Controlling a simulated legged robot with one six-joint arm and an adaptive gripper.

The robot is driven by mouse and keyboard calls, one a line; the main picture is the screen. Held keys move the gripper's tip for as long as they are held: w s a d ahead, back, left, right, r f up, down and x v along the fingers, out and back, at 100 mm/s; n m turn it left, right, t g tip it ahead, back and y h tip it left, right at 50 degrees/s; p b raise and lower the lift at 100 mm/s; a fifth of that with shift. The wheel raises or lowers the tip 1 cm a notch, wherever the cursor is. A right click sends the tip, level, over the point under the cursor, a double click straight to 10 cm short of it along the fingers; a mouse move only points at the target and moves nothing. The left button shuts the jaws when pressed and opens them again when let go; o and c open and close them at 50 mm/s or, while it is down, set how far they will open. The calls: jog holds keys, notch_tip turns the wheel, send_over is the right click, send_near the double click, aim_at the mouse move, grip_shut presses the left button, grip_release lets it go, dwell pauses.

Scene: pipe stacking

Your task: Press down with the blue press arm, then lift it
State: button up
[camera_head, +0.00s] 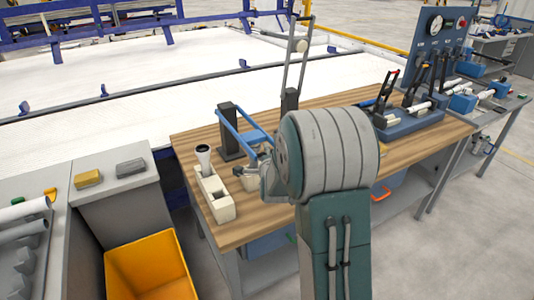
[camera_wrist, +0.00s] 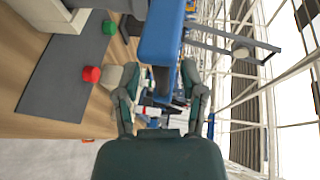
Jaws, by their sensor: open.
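The blue press arm (camera_head: 233,124) shows in the head view as bars slanting down from a dark post (camera_head: 229,140) toward my gripper. In the wrist view a broad blue bar (camera_wrist: 161,35) runs from the top edge down toward the space between my fingers. My gripper (camera_head: 266,178) is open, above the wooden table, and partly hidden by my arm in the head view. In the wrist view its two fingers (camera_wrist: 159,78) stand apart on either side of the bar's lower end. I cannot tell whether they touch it.
The wooden table (camera_head: 193,138) holds a cream block with a white cup-like piece (camera_head: 204,153). A grey lever frame with a round knob (camera_head: 301,46) stands upright behind. Red (camera_wrist: 91,74) and green (camera_wrist: 109,27) blocks show in the wrist view. A yellow bin (camera_head: 150,270) stands front left.

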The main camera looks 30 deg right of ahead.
jog(key=shift+w+d, duration=0.2)
jog(key=shift+w, duration=0.2)
grip_shut()
